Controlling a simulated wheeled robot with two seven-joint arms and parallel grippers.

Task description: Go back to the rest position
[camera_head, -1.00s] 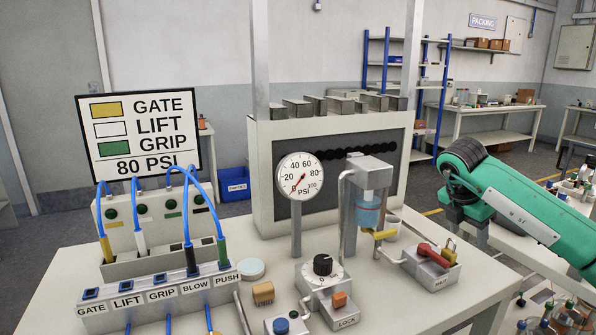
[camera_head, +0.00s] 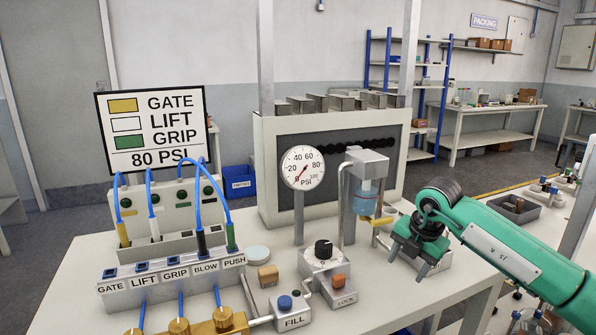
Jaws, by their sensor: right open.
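My right gripper (camera_head: 408,262) hangs at the right end of the workbench, at the end of my green right arm (camera_head: 505,250). Its dark fingers point down and stand apart, with nothing seen between them. It is in front of the small grey box at the bench's right end and hides most of it. My left gripper is not in view.
The white workbench (camera_head: 70,290) carries a pressure gauge (camera_head: 303,167), a grey dispenser stand (camera_head: 366,163), a knob box (camera_head: 324,259) and a labelled connector block (camera_head: 172,274) with blue hoses. A sign (camera_head: 155,131) stands at left. The aisle behind is clear.

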